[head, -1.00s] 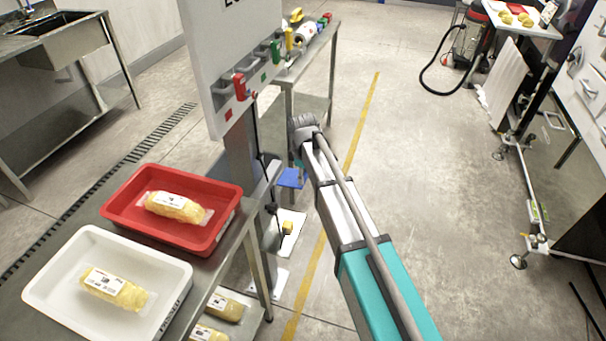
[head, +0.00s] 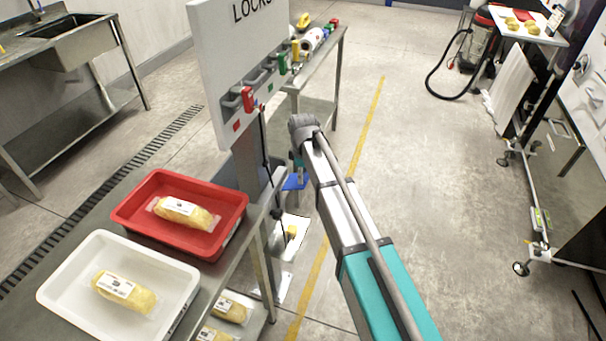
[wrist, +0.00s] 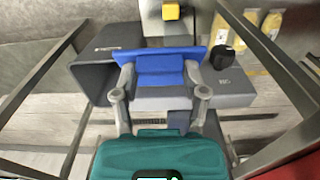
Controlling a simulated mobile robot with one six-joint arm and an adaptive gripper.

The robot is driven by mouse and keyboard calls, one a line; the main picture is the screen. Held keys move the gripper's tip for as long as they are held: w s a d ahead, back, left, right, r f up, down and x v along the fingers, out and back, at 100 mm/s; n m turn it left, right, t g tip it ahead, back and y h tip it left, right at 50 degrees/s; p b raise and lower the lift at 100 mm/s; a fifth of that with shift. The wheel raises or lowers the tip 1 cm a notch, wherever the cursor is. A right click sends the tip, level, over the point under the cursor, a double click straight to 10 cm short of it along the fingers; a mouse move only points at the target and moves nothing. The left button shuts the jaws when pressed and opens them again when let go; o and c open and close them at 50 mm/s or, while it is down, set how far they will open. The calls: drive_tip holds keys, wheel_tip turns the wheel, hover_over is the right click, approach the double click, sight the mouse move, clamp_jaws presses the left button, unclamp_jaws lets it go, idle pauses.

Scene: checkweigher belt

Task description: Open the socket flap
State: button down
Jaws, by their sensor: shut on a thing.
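The blue socket flap (wrist: 160,64) lies across the front of my gripper in the wrist view. My gripper (wrist: 160,78) has its two grey fingers on either side of the flap's middle and is shut on it. The flap's ends reach out past both fingers. In the head view a small blue patch (head: 294,182) shows below the end of my arm, beside the sign post; the fingers are hidden there. I cannot tell how far the flap is tilted, and the socket behind it is hidden.
A dark grey box (wrist: 104,68) and a grey box with a black knob (wrist: 225,84) flank the flap. A yellow block (wrist: 170,12) is beyond. A table with a red tray (head: 130,205) and a white tray (head: 60,290) stands left.

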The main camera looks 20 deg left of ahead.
drive_tip(key=shift+a, duration=0.2)
drive_tip(key=shift+c, duration=0.6)
unclamp_jaws()
drive_tip(key=shift+d, duration=0.15)
drive_tip(key=s+d+r+m+p, duration=0.1)
drive_tip(key=d+r+m+p, duration=0.15)
drive_tip(key=d, duration=0.55)
drive_tip(key=s+d+r+m+p, duration=0.1)
drive_tip(key=d+m, duration=0.3)
drive_tip(key=d, duration=0.5)
drive_tip(key=s+d+r+m+p, duration=0.1)
drive_tip(key=d+r+m+p, duration=0.15)
drive_tip(key=d, duration=0.55)
drive_tip(key=s+d+r+m+p, duration=0.2)
drive_tip(key=s+d+m, duration=0.2)
drive_tip(key=d, duration=0.5)
drive_tip(key=s+d+r+m+p, duration=0.2)
drive_tip(key=s+d+m, duration=0.3)
drive_tip(key=d, duration=0.4)
drive_tip(key=shift+s+r+p, duration=0.3)
drive_tip(key=shift+s, duration=0.2)
